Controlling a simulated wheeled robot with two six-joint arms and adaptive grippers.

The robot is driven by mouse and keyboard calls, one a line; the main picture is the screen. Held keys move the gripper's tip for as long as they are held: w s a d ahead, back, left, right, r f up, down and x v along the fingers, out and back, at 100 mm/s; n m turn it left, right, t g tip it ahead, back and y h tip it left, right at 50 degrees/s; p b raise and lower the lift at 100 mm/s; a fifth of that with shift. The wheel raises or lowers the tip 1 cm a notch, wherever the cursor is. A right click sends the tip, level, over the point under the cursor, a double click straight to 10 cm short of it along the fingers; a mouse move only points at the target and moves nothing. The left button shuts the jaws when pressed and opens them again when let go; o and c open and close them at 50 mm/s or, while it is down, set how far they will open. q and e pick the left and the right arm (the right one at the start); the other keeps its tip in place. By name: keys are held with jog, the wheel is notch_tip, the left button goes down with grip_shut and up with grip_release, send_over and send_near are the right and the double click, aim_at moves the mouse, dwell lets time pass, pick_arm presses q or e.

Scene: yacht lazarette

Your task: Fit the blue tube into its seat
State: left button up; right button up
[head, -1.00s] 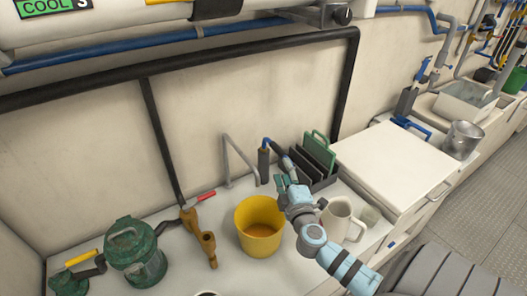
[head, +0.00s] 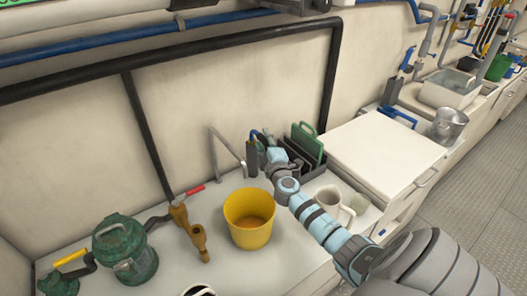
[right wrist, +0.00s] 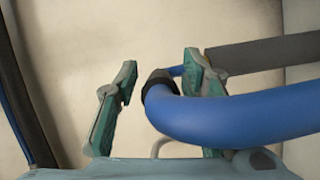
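A blue tube (head: 256,134) shows as a small blue bend above a dark grey upright sleeve (head: 251,158) near the back wall in the head view. In the right wrist view, a thick blue tube (right wrist: 235,115) with a black collar comes in from the right and crosses in front of one finger. My right gripper (head: 270,157) is beside the grey sleeve in the head view. In the right wrist view its fingers (right wrist: 158,88) stand apart, with the collared end between them and no visible grip. I cannot tell which part is the seat. My left gripper is not in view.
A yellow bucket (head: 248,232), brass fitting (head: 190,232) and green pump (head: 125,253) stand to the left. A grey pipe stand (head: 226,147) is behind. A dark rack (head: 298,160) and white jug (head: 329,202) are close on the right. A black rail (head: 200,58) runs above.

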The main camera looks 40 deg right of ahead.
grip_shut()
